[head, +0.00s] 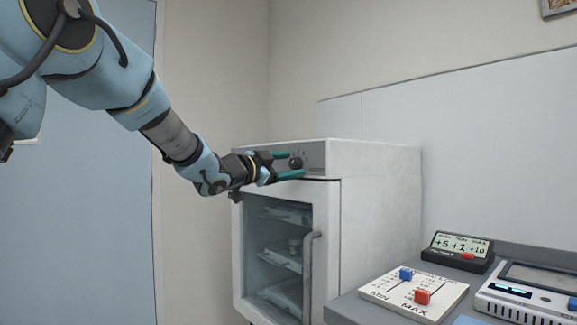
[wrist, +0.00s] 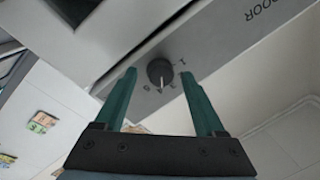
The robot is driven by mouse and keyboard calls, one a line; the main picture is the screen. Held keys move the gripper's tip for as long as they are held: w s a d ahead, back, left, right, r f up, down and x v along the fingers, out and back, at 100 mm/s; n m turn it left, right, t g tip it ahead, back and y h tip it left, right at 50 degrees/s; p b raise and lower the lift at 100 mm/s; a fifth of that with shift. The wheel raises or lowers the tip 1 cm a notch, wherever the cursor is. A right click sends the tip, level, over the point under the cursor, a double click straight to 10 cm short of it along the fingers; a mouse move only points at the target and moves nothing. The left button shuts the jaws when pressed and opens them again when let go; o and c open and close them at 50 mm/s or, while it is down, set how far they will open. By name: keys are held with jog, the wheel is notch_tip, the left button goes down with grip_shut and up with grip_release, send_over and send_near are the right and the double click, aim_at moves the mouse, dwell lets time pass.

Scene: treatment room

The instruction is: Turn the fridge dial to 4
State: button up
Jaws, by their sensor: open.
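The fridge (head: 375,200) is a white cabinet with a glass door and a grey control strip along its top front. The dark round fridge dial (head: 296,163) sits on that strip. In the wrist view the dial (wrist: 160,73) shows a pale pointer line and small marks around it, too small to read surely. My gripper (head: 284,165) is at the strip with its two green fingers open, one above and one below the dial. In the wrist view my gripper (wrist: 163,90) has a finger on either side of the dial, with gaps showing; no grip on it is visible.
A grey counter (head: 345,309) at the lower right carries a slider panel (head: 385,296) with blue and red knobs, a small display box (head: 458,252) and another device (head: 530,300). The fridge door handle (head: 309,275) stands out below the strip. A blue door (head: 100,200) is at the left.

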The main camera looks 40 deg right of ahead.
jog(key=a+b, duration=0.1)
jog(key=a, duration=0.9)
jog(key=shift+s+a+f+b, duration=0.3)
jog(key=shift+a+f+b, duration=0.05)
jog(key=shift+a+f, duration=0.1)
jog(key=shift+d, duration=0.1)
